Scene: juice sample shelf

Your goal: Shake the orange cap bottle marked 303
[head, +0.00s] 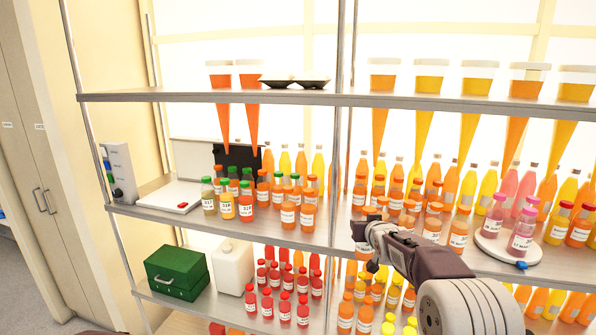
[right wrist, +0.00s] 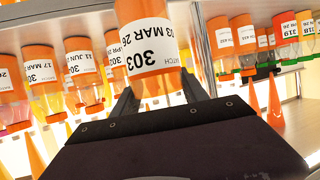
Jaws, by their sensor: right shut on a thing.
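The bottle marked 303 (right wrist: 152,45) shows in the right wrist view, with orange contents and a white label that also reads 03 MAR 26. The top of the picture cuts it off. My right gripper (right wrist: 160,92) is shut on it, with one dark finger on each side. In the head view my right gripper (head: 368,232) is in front of the middle shelf, right of the centre post. There I cannot clearly tell the held bottle from the orange bottles behind it. My left gripper is not in view.
Rows of orange and yellow bottles (head: 460,235) stand close behind my right gripper. A round white plate (head: 492,248) with pink-capped bottles is to its right. A metal post (head: 335,190) is to its left. A white device (head: 170,196) and a green case (head: 176,272) stand further left.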

